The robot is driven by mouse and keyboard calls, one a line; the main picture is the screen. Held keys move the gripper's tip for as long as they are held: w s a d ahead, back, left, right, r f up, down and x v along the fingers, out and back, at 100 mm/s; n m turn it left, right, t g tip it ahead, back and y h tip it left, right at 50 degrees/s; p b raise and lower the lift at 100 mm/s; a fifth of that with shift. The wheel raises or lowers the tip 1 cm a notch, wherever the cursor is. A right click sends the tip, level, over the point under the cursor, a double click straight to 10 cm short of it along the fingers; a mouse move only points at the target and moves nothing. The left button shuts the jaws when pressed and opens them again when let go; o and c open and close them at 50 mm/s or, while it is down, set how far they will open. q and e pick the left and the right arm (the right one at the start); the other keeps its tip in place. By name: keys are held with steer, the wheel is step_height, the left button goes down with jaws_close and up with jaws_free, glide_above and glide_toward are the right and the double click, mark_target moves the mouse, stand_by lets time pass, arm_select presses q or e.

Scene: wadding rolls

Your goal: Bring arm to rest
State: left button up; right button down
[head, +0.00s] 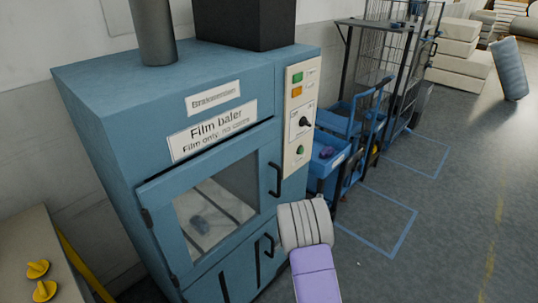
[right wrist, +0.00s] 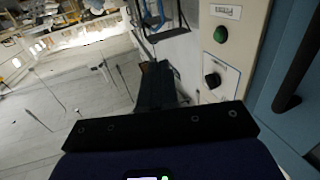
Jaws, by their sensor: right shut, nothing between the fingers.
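My right arm reaches up from the bottom of the head view, its purple and pale ribbed links in front of the lower right side of the film baler (head: 110,95). In the right wrist view my right gripper (right wrist: 155,72) shows as dark fingers closed together with nothing held. The baler's control panel (right wrist: 226,60) is to the right of the fingers in that view, apart from them in the picture. In the head view the fingers are mostly hidden behind the wrist. My left gripper is not in view.
The baler's windowed door (head: 215,205) looks shut, with a dark handle (head: 274,180). Blue carts (head: 340,125) and a wire cage (head: 385,50) stand behind. A bench with yellow knobs (head: 38,269) is at left.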

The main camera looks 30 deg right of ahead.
steer(key=s+a+f+n+g+y+p, duration=0.15)
steer(key=a+f+y, duration=0.35)
steer(key=a+f, duration=0.5)
steer(key=s+a+f+n+g+y+p, duration=0.1)
steer(key=s+a+f+n+y, duration=0.2)
steer(key=a+f+y, duration=0.5)
steer(key=s+a+f+n+g+y+p, duration=0.1)
steer(key=s+a+f+n+g+y, duration=0.1)
steer(key=s+a, duration=0.7)
steer(key=s+a+f+n+g+y+p, duration=0.1)
steer(key=s+a+g+y, duration=0.3)
steer(key=s+a, duration=0.5)
steer(key=a+f+n+g, duration=0.1)
steer(key=a, duration=0.5)
steer(key=shift+s+a+f, duration=0.15)
steer(key=shift+a+f, duration=0.1)
steer(key=shift+f, duration=0.1)
steer(key=shift+d, duration=0.15)
